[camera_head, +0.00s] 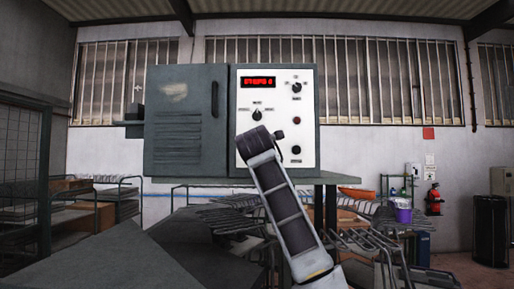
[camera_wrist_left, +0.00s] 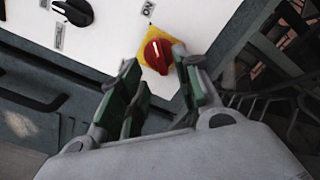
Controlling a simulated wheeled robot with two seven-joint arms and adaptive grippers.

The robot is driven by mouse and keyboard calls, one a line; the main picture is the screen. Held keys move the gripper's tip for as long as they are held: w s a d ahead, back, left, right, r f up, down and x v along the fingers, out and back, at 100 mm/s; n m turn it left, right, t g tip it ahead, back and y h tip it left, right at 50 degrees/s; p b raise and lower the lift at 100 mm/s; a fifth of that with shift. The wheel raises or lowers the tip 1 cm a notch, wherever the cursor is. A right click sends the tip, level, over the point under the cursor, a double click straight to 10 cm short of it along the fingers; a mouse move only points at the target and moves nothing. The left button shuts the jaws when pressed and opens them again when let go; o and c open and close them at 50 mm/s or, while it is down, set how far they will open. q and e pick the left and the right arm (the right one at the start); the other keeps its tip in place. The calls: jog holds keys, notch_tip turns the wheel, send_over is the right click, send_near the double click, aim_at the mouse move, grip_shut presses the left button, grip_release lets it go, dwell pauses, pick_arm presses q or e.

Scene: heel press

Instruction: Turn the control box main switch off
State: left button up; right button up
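The control box (camera_head: 190,115) stands on a table in the head view, with a white panel (camera_head: 250,100) carrying a red display and several knobs. In the left wrist view, the red main switch knob (camera_wrist_left: 157,56) sits on a yellow plate (camera_wrist_left: 151,36) at the panel edge, with an ON label (camera_wrist_left: 148,8) above. My left gripper (camera_wrist_left: 158,78) is open, its green-padded fingers on either side of the view just short of the knob; contact cannot be told. An arm link of mine covers the panel's lower left in the head view; no gripper shows there.
A black knob (camera_wrist_left: 75,11) is on the panel left of the red one. Below the box's table (camera_head: 330,178) are metal racks (camera_head: 380,250). A fire extinguisher (camera_head: 433,200) and a purple cup (camera_head: 403,213) stand at the right.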

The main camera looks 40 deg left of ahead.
pick_arm(q)
jog(key=shift+p+x, duration=1)
jog(key=shift+x, duration=1.7)
jog(key=c, duration=0.6)
grip_shut()
